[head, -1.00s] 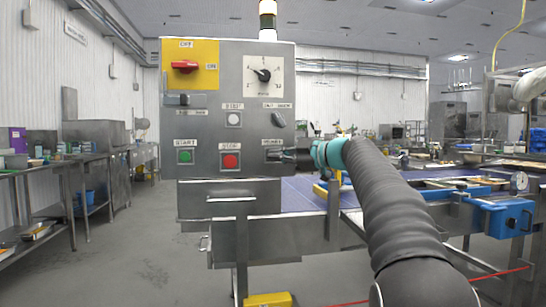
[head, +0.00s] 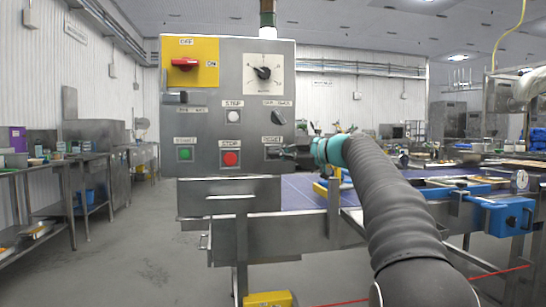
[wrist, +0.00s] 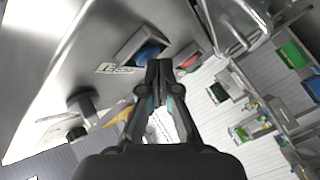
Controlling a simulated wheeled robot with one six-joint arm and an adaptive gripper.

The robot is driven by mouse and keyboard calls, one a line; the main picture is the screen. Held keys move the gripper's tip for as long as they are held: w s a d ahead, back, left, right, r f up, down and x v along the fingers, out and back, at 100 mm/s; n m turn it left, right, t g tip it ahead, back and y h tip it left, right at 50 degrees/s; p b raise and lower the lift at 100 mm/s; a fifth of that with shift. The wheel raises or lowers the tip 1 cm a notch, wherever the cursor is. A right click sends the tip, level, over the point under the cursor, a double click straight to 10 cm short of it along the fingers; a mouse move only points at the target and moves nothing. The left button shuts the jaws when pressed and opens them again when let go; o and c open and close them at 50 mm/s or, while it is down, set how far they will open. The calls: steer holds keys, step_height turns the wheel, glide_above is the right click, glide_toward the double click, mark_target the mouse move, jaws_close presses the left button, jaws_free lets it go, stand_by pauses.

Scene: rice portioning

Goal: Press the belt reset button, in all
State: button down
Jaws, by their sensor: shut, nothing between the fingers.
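The grey control panel (head: 205,120) stands ahead. At its lower right is the reset button's square housing (head: 271,153), under a small label and partly covered by my gripper (head: 286,152). In the wrist view a blue button (wrist: 149,53) sits in a square frame beside a white label. My gripper (wrist: 160,66) is shut and empty, its tips overlapping the lower edge of that button in the picture. I cannot tell whether they touch it or whether it is pushed in. The red stop button (head: 230,158) is just left of it.
A green start button (head: 185,154), a white button (head: 233,117), a black selector (head: 277,117) and a red switch (head: 184,64) share the panel. The conveyor (head: 300,192) runs behind my arm. A stack light (head: 267,18) tops the panel. Floor is clear at left.

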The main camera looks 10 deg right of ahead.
steer(key=shift+s+b, duration=0.45)
steer(key=shift+s, duration=0.1)
steer(key=shift+s+f, duration=0.1)
steer(key=s+b, duration=0.4)
steer(key=s, duration=0.1)
steer(key=shift+b, duration=0.3)
steer(key=shift+w, duration=0.1)
stand_by(0.5)
